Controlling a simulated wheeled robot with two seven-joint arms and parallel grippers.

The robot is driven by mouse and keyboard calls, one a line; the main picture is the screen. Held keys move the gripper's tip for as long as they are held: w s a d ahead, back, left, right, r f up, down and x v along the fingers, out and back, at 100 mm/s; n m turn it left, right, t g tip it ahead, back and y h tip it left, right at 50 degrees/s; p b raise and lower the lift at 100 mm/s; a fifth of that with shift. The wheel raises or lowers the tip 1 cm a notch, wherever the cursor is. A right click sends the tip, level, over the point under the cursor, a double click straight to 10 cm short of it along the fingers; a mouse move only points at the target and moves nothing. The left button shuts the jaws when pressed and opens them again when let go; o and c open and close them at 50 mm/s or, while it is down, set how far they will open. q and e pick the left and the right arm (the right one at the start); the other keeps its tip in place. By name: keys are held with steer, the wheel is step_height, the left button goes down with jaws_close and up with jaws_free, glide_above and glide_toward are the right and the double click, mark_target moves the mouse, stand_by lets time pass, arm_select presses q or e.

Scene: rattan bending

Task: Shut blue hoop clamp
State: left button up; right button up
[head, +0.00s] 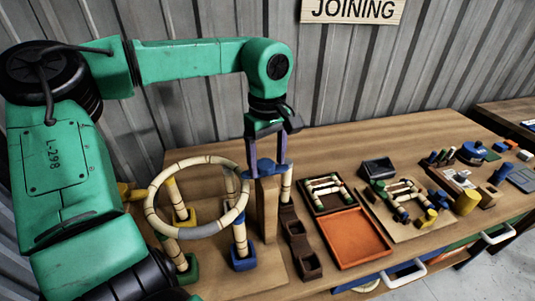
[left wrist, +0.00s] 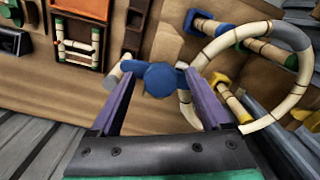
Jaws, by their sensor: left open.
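The blue hoop clamp (head: 266,166) sits on top of an upright wooden post (head: 268,212), beside the rattan hoop (head: 150,212). In the left wrist view the clamp (left wrist: 160,79) shows as a round blue body with a short arm to the left. My left gripper (head: 267,158) points down over the clamp with its purple fingers open. In the left wrist view the fingers (left wrist: 158,90) stand on either side of the blue body, with the hoop (left wrist: 291,35) to the right. I cannot tell whether they touch the clamp, or whether its jaw is open. My right gripper is not in view.
Rattan posts in blue (head: 243,258), green and yellow sockets stand under the hoop. A dark stepped block (head: 300,245) and an orange tray (head: 355,238) lie right of the post. Small parts crowd the right of the table; its front middle strip is clear.

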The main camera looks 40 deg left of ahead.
mark_target(267, 165)
arm_select(q)
step_height(267, 165, up, 15)
steer(key=b, duration=0.1)
steer(key=shift+f, duration=0.2)
stand_by(0.4)
